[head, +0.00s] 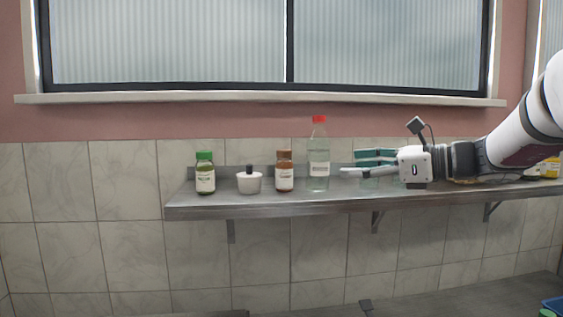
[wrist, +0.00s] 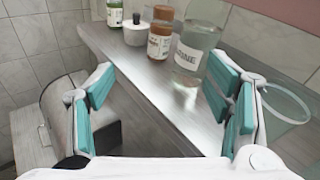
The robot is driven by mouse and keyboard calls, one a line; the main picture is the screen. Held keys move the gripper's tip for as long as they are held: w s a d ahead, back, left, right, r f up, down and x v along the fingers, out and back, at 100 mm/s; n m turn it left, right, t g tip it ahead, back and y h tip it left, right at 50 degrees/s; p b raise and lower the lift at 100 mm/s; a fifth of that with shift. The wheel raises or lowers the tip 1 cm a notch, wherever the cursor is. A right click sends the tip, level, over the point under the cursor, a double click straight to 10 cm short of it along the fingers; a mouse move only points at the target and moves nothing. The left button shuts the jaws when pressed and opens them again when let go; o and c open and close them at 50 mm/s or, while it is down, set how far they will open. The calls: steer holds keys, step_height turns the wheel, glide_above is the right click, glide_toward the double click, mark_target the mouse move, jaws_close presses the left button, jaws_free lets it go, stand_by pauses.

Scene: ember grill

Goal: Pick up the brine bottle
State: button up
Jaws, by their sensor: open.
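The brine bottle (head: 318,160) is a tall clear bottle with a red cap and a white label. It stands upright on the metal shelf (head: 240,208). In the wrist view the bottle (wrist: 198,45) shows ahead, its label partly readable and its top cut off by the frame. My gripper (head: 352,163) is to the right of the bottle in the head view, pointing left at it, with a small gap. In the wrist view my gripper (wrist: 165,95) has its teal-padded fingers spread wide and nothing between the pads.
Left of the bottle stand a brown-capped jar (head: 284,171), a white pot with a dark knob (head: 249,181) and a green-capped jar (head: 205,173). A clear round-rimmed item (wrist: 287,103) lies by the right finger. A yellow item (head: 551,168) is at the far right.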

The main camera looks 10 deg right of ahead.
mark_target(318, 150)
steer(key=w+d+r+m+t, duration=0.2)
steer(key=w+d, duration=0.1)
steer(key=d, duration=0.1)
steer(key=p+x, duration=0.2)
steer(key=x, duration=1.1)
steer(key=shift+w+a, duration=0.1)
steer(key=shift+a, duration=0.1)
steer(key=shift+c, duration=0.2)
steer(key=c, duration=1)
